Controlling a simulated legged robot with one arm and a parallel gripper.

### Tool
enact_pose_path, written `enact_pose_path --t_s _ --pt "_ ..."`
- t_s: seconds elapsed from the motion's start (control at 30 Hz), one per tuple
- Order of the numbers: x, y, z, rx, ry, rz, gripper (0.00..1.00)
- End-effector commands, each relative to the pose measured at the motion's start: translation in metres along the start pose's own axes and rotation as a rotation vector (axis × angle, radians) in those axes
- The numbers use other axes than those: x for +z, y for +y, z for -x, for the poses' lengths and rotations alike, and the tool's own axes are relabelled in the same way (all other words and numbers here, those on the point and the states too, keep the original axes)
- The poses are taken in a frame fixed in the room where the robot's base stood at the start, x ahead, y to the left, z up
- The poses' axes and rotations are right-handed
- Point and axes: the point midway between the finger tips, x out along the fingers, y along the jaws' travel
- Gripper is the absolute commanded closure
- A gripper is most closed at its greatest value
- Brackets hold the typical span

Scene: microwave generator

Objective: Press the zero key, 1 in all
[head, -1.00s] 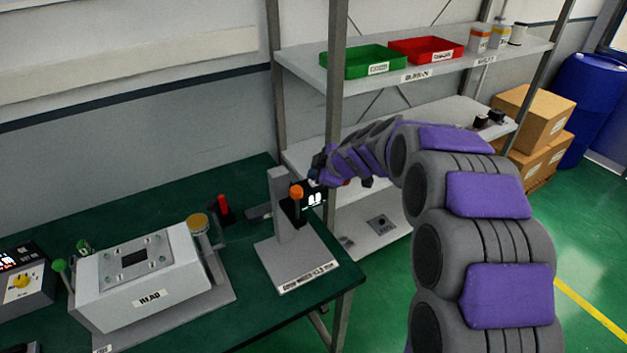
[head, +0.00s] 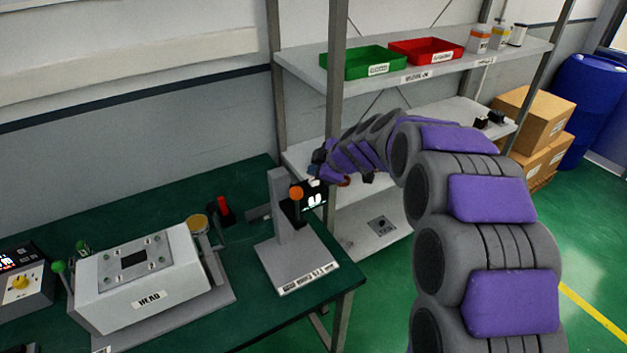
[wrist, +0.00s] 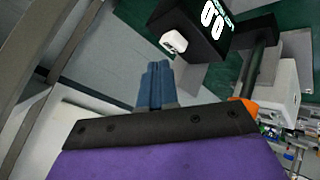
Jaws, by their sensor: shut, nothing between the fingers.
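A black gauge with a lit white readout (head: 314,199) is mounted on the grey stand (head: 281,210) on the green table. In the wrist view the gauge (wrist: 203,30) is at the top and carries a white key (wrist: 173,42) on its side. I cannot read a label on this key. My gripper (wrist: 158,66) has its blue fingers shut and empty. In the wrist view the fingertips show just below and left of the white key, with a visible gap in the picture. In the head view my gripper (head: 317,164) is just above the gauge, partly hidden by its own arm.
An orange-topped lever (head: 297,193) is on the stand beside the gauge. A shelf post (head: 335,110) rises close behind my gripper. A grey fixture (head: 145,280) sits to the left. Green (head: 362,62) and red (head: 425,50) trays are on the upper shelf.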

Motion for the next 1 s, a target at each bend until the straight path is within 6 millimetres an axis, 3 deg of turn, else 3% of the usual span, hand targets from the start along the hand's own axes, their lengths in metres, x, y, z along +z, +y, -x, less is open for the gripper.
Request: enact_pose_path --t_s 0.33,1.0 --pt "-0.002 0.002 0.002 0.001 0.0 -0.001 1.0" --pt "-0.026 0.026 0.036 0.001 0.0 -0.001 1.0"
